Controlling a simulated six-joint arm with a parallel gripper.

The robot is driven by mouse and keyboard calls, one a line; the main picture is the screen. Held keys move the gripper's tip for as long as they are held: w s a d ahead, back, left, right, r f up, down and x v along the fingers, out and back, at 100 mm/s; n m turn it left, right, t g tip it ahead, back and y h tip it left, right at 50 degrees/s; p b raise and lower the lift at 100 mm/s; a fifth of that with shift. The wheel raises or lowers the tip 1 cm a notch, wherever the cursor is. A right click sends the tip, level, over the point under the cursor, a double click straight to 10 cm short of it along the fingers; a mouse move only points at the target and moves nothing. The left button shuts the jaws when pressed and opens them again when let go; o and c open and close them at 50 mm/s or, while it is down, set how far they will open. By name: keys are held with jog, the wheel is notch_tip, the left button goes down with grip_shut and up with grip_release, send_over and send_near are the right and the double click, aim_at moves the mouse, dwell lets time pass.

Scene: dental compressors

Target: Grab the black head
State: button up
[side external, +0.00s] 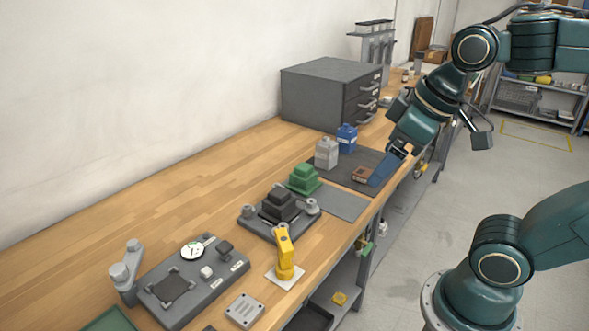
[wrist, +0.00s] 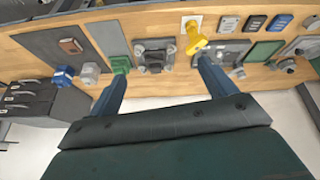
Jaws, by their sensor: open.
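The black head (side external: 279,203) is a dark stepped block sitting upright on a grey fixture plate (side external: 258,228) with round grey knobs. In the wrist view the black head (wrist: 155,58) appears small, between and beyond my two blue fingers. My gripper (side external: 383,172) is open and empty, over the front edge of the bench, right of the black head and well apart from it. The wrist view shows both fingers of my gripper (wrist: 161,68) spread wide. In the side view the fingers overlap each other.
A green stepped block (side external: 303,179) stands just behind the black head. A yellow device (side external: 285,255) stands in front of it. Grey (side external: 326,153) and blue (side external: 347,138) bottles and a brown block (side external: 361,174) are farther back, near a drawer cabinet (side external: 318,94).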

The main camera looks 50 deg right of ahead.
jog(key=w+d+n+g, duration=0.1)
jog(key=w+n+g, duration=0.1)
jog(key=w+n, duration=0.85)
jog(key=n+g, duration=0.3)
jog(key=n, duration=0.3)
send_over(279, 192)
notch_tip(279, 192, down, 9)
jog(key=shift+w+f, duration=0.15)
jog(key=shift+f, duration=0.1)
jog(key=shift+f, duration=4.25)
jog(key=shift+d+f, duration=0.1)
jog(key=shift+f, duration=2.45)
